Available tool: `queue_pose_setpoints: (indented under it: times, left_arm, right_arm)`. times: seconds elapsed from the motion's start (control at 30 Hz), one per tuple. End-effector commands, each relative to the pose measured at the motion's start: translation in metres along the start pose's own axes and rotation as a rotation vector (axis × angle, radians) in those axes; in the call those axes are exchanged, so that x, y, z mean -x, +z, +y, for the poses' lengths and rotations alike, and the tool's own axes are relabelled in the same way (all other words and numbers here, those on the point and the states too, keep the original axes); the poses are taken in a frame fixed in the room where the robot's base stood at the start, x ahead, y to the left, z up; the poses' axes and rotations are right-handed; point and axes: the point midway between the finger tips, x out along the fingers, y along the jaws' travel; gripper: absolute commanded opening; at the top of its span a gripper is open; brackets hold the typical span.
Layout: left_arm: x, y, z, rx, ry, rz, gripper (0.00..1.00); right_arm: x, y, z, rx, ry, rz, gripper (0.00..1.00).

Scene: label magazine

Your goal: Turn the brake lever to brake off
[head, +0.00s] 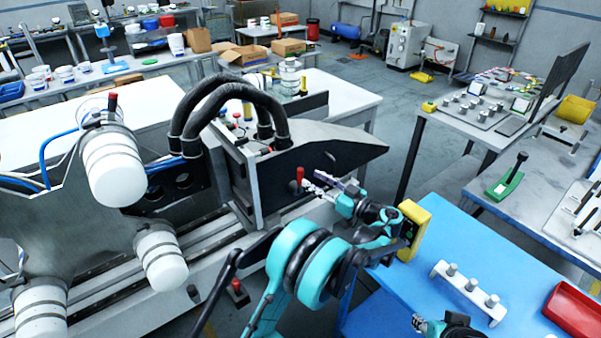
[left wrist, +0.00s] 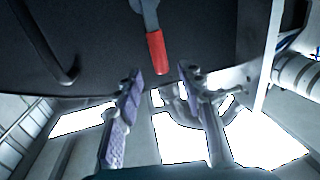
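The brake lever (head: 299,175) has a red grip and sits on the dark side plate of the grey wedge-shaped machine head. In the left wrist view the red grip (left wrist: 156,52) hangs from a grey arm, tilted slightly. My left gripper (head: 322,186) is just right of the lever in the head view. In the left wrist view its two fingers (left wrist: 160,71) are spread, one on each side of the grip's lower end, with gaps to both. My right gripper (head: 420,323) shows only partly at the bottom edge of the head view; its finger state is unclear.
A yellow box (head: 412,231) stands close by my left wrist, at the blue table's (head: 470,240) edge. That table also bears a white peg rack (head: 462,292) and a red tray (head: 574,312). Black hoses (head: 222,92) arch over the machine. White rollers (head: 112,165) stand left.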

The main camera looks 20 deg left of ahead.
Motion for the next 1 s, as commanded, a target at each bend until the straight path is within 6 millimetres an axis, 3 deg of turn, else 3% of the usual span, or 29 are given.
queue_pose_setpoints:
  times: [0.33, 0.73, 0.9, 1.0]
  left_arm:
    - [-0.055, 0.002, -0.001, -0.003, -0.001, -0.002, 0.39]
    - [-0.065, 0.000, 0.000, -0.003, 0.001, -0.003, 0.39]
    - [-0.065, 0.000, 0.000, -0.003, 0.001, -0.003, 0.00]
    - [-0.065, 0.000, 0.000, -0.003, 0.001, -0.003, 0.00]
  right_arm:
    - [-0.013, 0.009, 0.000, 0.000, 0.000, 0.000, 0.40]
    - [-0.014, 0.010, 0.000, 0.000, 0.000, 0.000, 0.40]
    - [-0.014, 0.010, 0.000, 0.000, 0.000, 0.000, 0.40]
    - [-0.014, 0.010, 0.000, 0.000, 0.000, 0.000, 0.40]
